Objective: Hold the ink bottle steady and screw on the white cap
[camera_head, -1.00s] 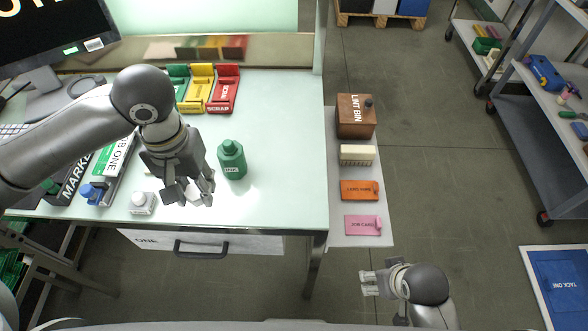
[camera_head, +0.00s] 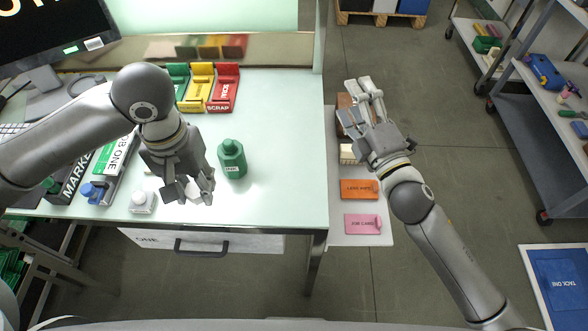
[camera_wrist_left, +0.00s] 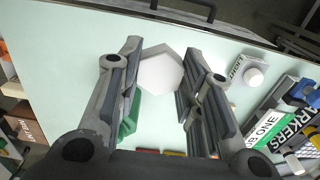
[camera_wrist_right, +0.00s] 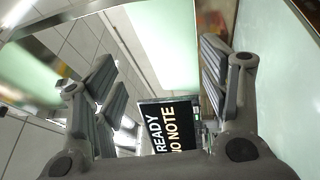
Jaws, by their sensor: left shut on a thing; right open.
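The green ink bottle (camera_head: 232,159) stands upright on the bench, just right of my left gripper; its green top is uncovered by any white cap. In the left wrist view the bottle (camera_wrist_left: 131,113) is mostly hidden behind a finger. My left gripper (camera_head: 190,192) is shut on a white hexagonal piece (camera_wrist_left: 161,72), which looks like the white cap, low over the bench. Whether the piece touches the bench cannot be told. My right gripper (camera_head: 362,92) is open and empty, raised over the side shelf and away from the bottle.
Green, yellow and red bins (camera_head: 222,92) stand behind. The side shelf holds an orange box (camera_head: 360,189) and pink card (camera_head: 362,224). Bench right of the bottle is clear.

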